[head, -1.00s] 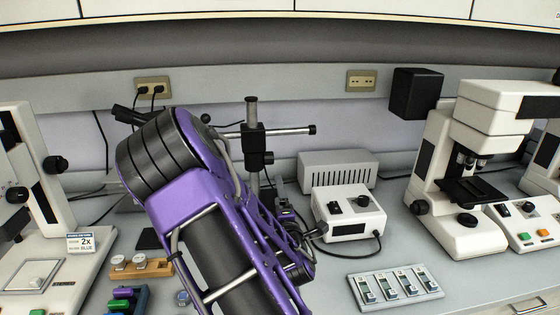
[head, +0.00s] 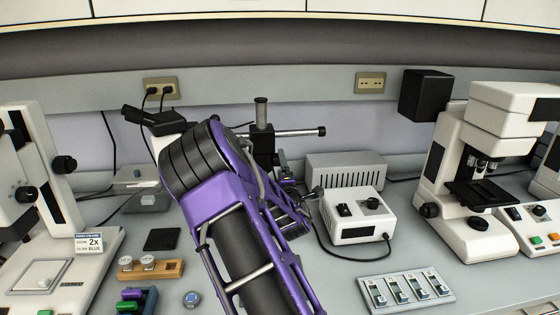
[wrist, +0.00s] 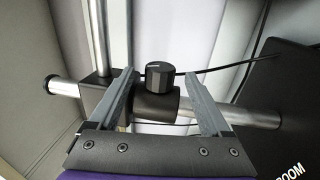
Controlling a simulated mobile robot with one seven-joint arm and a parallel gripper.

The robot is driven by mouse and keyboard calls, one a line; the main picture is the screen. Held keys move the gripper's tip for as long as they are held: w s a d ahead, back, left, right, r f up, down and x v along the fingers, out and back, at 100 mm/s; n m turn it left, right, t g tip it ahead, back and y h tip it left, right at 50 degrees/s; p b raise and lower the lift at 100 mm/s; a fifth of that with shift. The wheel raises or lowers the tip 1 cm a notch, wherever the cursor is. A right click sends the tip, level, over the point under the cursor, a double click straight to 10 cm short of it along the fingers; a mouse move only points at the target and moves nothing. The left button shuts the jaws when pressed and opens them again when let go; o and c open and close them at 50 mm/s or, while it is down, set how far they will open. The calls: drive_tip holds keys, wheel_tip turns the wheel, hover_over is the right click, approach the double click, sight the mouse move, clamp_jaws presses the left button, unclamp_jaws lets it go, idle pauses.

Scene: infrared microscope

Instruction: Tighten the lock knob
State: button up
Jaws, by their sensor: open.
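The lock knob (wrist: 160,75) is a short black ribbed cylinder on a black clamp in the wrist view. The clamp (wrist: 154,103) sits on a metal crossbar (wrist: 235,114) beside an upright metal post (wrist: 98,35). My gripper (wrist: 159,76) is open, with one grey finger to the left of the knob and one to the right. Gaps show between knob and fingers; its height against the fingertips is hard to judge. In the head view the stand's post (head: 261,113) and crossbar (head: 302,132) rise behind my purple arm, which hides the knob and gripper.
A white control box (head: 357,222) with a cable stands right of my arm, before a vented grey box (head: 346,171). A slider panel (head: 407,290) lies in front. White microscopes (head: 483,160) stand at both sides. A dark cable (wrist: 225,67) passes behind the knob.

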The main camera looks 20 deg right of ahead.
drive_tip(key=shift+x, duration=1.85)
drive_tip(key=shift+r, duration=0.1)
clamp_jaws()
